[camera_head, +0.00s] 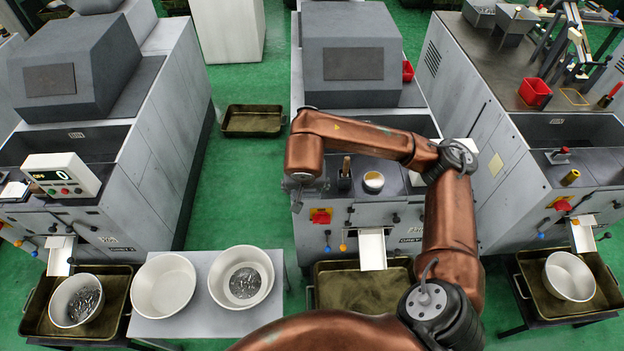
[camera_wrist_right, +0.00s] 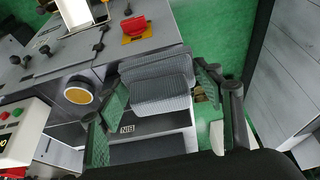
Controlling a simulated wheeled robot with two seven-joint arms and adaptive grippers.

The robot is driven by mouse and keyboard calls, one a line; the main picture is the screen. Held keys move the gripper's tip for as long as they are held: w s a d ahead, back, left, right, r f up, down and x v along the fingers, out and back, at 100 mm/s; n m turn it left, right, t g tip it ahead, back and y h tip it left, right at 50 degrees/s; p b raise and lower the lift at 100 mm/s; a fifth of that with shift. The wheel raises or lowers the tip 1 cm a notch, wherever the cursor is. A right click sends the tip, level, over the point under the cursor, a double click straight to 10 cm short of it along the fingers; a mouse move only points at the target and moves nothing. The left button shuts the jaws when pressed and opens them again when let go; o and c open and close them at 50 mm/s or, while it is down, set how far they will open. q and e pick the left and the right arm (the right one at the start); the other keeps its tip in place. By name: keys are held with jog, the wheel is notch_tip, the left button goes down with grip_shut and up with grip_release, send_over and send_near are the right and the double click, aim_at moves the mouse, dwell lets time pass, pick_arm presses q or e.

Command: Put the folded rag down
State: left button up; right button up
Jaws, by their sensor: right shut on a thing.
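My right gripper (camera_head: 298,188) is at the left front part of the middle machine (camera_head: 402,205), beside its control panel. In the right wrist view my right gripper (camera_wrist_right: 162,82) is shut on the folded rag (camera_wrist_right: 160,92), a grey, finely patterned cloth in layers between the two fingers. Behind the rag is a dark machine surface with a pale label strip. I cannot make out the rag in the head view, nor tell whether it touches the surface. My left gripper is not in view.
A red knob (camera_head: 320,216) is on the machine's front. White tubs (camera_head: 163,285) stand on a side table. Open green floor (camera_head: 235,200) lies left of the machine.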

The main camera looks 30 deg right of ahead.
jog(key=w+d+f, duration=0.2)
jog(key=w+f, duration=0.1)
jog(key=w+d+f+b, duration=0.1)
jog(key=w+d+f, duration=0.4)
jog(key=w+f, duration=0.1)
jog(key=w, duration=0.1)
jog(key=shift+d+b, duration=0.35)
jog(key=shift+b, duration=0.05)
jog(key=shift+w+d+f, duration=0.1)
jog(key=shift+f, duration=0.1)
notch_tip(320, 180, down, 4)
jog(key=shift+w+d+r+b, duration=0.15)
jog(key=shift+r+b, duration=0.05)
jog(key=shift+b, duration=0.15)
jog(key=shift+r, duration=0.1)
jog(key=shift+f, duration=0.2)
jog(key=o, duration=1.4)
